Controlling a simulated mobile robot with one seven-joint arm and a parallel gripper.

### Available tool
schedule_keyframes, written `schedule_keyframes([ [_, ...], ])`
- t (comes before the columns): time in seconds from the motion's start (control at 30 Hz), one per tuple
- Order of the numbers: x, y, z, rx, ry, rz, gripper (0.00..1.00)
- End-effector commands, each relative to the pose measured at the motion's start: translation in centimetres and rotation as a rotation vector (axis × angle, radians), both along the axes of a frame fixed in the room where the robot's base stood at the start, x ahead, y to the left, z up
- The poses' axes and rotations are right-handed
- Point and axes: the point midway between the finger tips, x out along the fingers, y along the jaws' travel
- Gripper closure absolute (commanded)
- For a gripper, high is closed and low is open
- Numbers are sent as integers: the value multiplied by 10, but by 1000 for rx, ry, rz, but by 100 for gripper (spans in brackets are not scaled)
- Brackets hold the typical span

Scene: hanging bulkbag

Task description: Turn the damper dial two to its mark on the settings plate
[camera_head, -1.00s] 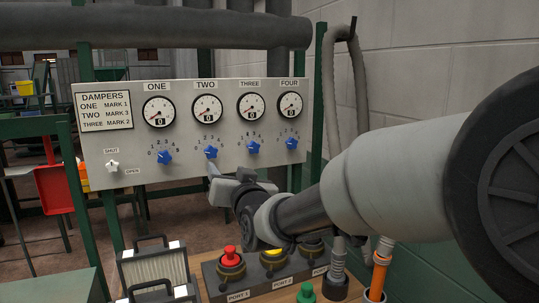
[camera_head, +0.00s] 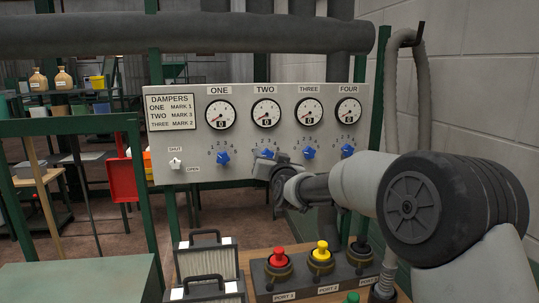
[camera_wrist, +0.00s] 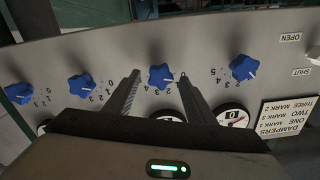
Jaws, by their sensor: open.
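The blue damper dial two (camera_head: 265,154) sits on the grey panel under the gauge labelled TWO, partly hidden by my gripper (camera_head: 268,165). In the wrist view, which shows the panel upside down, dial two (camera_wrist: 161,76) is between the two fingers of my gripper (camera_wrist: 160,76). The fingers are open, one on each side of the dial, with gaps visible. I cannot tell exactly which mark its white pointer is on. The settings plate (camera_head: 172,112) reads ONE MARK 1, TWO MARK 3, THREE MARK 2.
Dial one (camera_head: 222,157), dial three (camera_head: 308,154) and dial four (camera_head: 347,151) flank it. A white SHUT/OPEN switch (camera_head: 176,163) is at lower left. Below stand a port block with a red cap (camera_head: 279,257) and yellow cap (camera_head: 320,250), and filter boxes (camera_head: 208,258).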

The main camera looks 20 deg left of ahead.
Motion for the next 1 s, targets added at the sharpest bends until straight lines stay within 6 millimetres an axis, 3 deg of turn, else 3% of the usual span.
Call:
schedule_keyframes([
  [0.37,5,3,0,-1,-1,0,50],
  [0.6,5,3,0,0,0,0,91],
  [1.0,6,2,-4,63,38,-1,91],
])
